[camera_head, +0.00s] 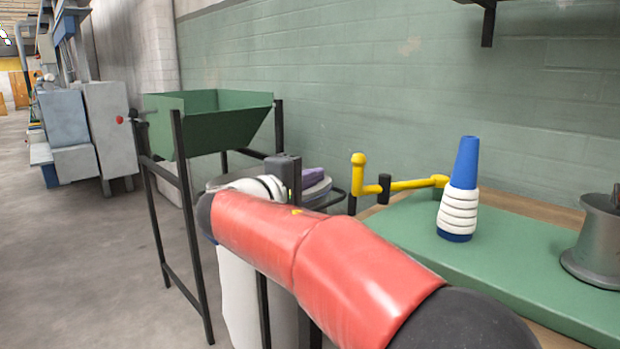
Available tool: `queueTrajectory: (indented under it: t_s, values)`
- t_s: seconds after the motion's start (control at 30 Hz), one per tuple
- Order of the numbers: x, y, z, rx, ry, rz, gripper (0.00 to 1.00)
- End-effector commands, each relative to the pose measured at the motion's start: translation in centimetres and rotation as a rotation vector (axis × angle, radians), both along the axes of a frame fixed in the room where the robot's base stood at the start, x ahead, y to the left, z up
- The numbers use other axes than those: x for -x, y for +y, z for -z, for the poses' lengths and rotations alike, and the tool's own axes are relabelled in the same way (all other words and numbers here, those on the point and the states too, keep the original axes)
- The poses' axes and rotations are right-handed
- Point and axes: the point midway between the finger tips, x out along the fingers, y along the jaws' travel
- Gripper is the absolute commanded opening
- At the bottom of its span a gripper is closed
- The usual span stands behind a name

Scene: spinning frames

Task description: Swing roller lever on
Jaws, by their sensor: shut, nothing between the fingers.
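A yellow bent lever (395,186) with a round knob on its upright end stands in the middle of the view, at the left end of the green table. It runs level to the right through a black bracket and ends behind the blue-and-white cone. I take it for the roller lever. My red arm crosses the foreground. My gripper (286,174) shows as a dark block behind the arm, left of the lever and apart from it in the picture. It is shut and empty, and its fingertips are hard to make out. The arm hides part of it.
A green-topped table (405,222) holds a blue-and-white cone (459,195) and a grey metal pot (598,245). Grey machines (85,120) stand far left. Floor at left is clear.

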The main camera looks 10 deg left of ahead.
Motion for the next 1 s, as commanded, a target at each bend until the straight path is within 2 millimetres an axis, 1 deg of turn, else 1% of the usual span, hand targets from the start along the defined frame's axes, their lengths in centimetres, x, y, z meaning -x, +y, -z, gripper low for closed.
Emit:
queueTrajectory:
  t_s: [0.03, 0.1, 0.27, 0.4, 0.6, 1.0]
  values:
    - [-1.1, -0.8, -0.1, 0.0, 0.0, 0.006, 0.0]
    - [-2.4, -1.6, -0.1, 0.0, 0.0, 0.006, 0.0]
    - [-5.2, -3.3, -0.2, 0.001, -0.001, 0.004, 0.0]
    - [-3.5, -4.6, -0.1, 0.0, -0.001, 0.0, 0.0]
    - [-2.2, -5.6, -0.1, 0.001, -0.001, 0.001, 0.0]
    - [-2.0, -5.8, 0.0, 0.001, -0.001, 0.0, 0.0]
